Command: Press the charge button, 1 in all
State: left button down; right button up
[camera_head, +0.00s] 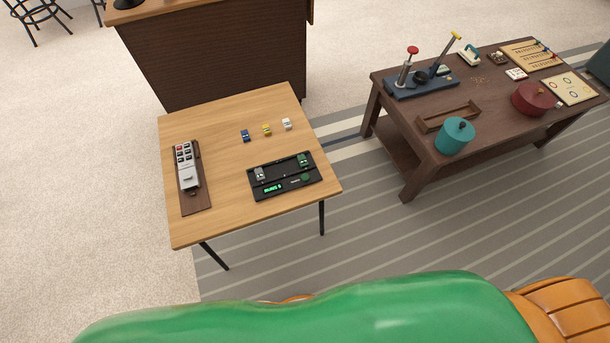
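A black device (257,191) with a lit green display lies at the front right of the light wooden table (225,215). A grey toy car (260,173) and a green toy car (303,160) sit on it. A small green spot, perhaps a button, shows right of its display. The labels are too small to read, so I cannot tell which button is the charge button. Neither of my grippers is in view.
Blue (245,135), yellow (267,130) and white (286,124) toy cars stand behind the black device. A dark wooden table (400,129) at right holds a teal pot (454,138), a red pot (533,100) and games. A dark counter (215,60) stands behind.

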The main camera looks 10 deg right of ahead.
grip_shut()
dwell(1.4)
